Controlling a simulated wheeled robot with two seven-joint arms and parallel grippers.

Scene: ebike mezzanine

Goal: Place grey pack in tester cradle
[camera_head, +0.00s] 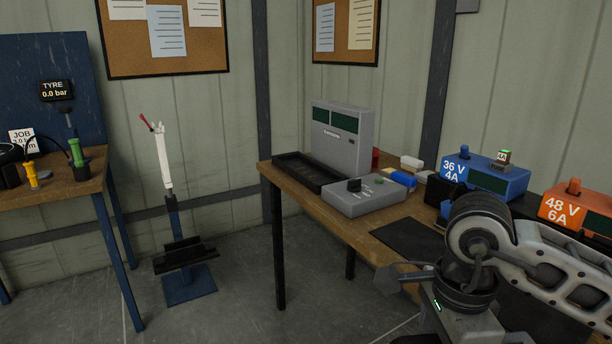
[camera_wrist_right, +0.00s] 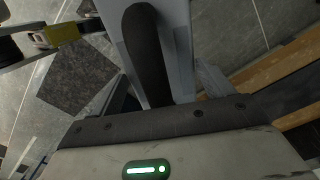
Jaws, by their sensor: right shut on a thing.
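My right gripper (camera_wrist_right: 150,100) is shut on a light grey piece with a dark curved handle, which I take to be the grey pack (camera_wrist_right: 180,45). In the right wrist view it extends away from the gripper over the floor, and its far end is cut off. In the head view my right gripper (camera_head: 402,278) is low at the table's front edge; the pack is hard to make out there. A black open tray (camera_head: 302,172), seemingly the tester cradle, lies at the table's left end before a tall grey unit (camera_head: 342,137). My left gripper is out of view.
A flat grey box (camera_head: 363,201) with a black knob sits right of the tray. A dark mat (camera_head: 408,237), blue charger (camera_head: 490,176) and orange charger (camera_head: 575,210) are further right. A black-shelved stand (camera_head: 184,256) and another bench (camera_head: 62,192) are left, with clear floor between.

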